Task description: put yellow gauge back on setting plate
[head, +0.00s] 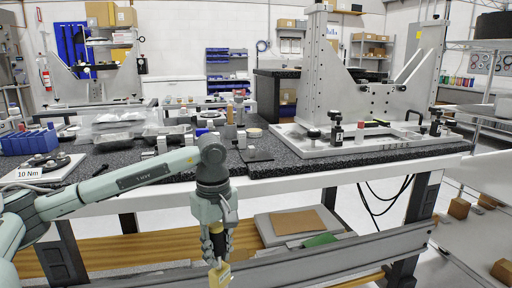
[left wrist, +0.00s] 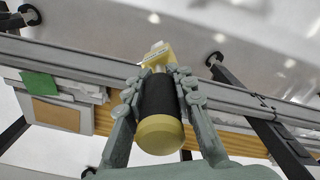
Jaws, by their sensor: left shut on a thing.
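My left gripper (head: 219,250) is shut on the yellow gauge (head: 220,274), gripping it around its black sleeve. The gauge hangs with a yellow block end pointing down, in front of the table's front edge and below the top. In the left wrist view the gauge's black sleeve (left wrist: 158,105) sits between both fingers, with a round yellow cap toward the camera. My right gripper is not in view.
The speckled dark table (head: 180,165) holds a large grey metal fixture (head: 340,100) at right, small blocks in the middle, and blue bins (head: 30,142) at left. Below, a metal rail (head: 300,265) and a shelf with a brown sheet (head: 295,221) lie close to the gripper.

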